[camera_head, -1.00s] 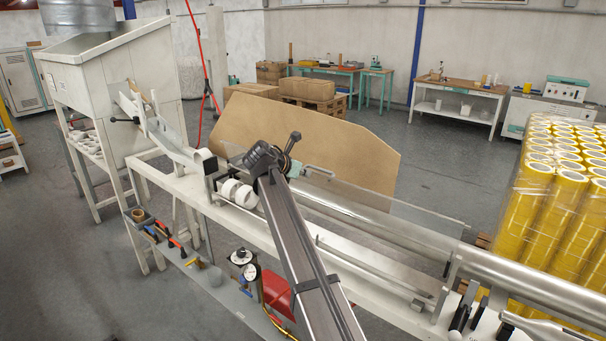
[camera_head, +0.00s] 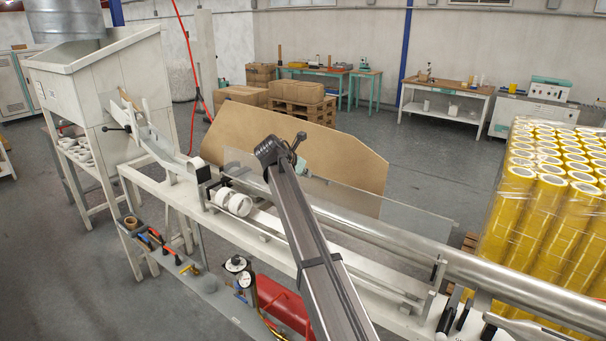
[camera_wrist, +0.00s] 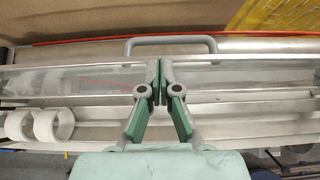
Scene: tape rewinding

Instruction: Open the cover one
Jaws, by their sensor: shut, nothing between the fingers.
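The cover is a long clear panel (camera_head: 400,212) along the steel roller of the white machine. In the wrist view the clear panel (camera_wrist: 85,80) spans the picture from side to side. A grey bar handle (camera_wrist: 170,41) shows above my fingertips in that view. My gripper (camera_wrist: 157,82) is shut and empty, with its green fingers together in front of the panel, below the handle. They look apart from the handle; whether they touch the panel I cannot tell. In the head view my arm hides most of the gripper (camera_head: 305,170) and the handle.
White tape rolls (camera_head: 236,203) lie at the left of the machine's bed. The steel roller (camera_head: 500,268) runs to the right. A brown board (camera_head: 340,160) stands behind the panel. Stacked yellow rolls (camera_head: 530,215) stand at the right. A lower shelf (camera_head: 205,285) holds tools.

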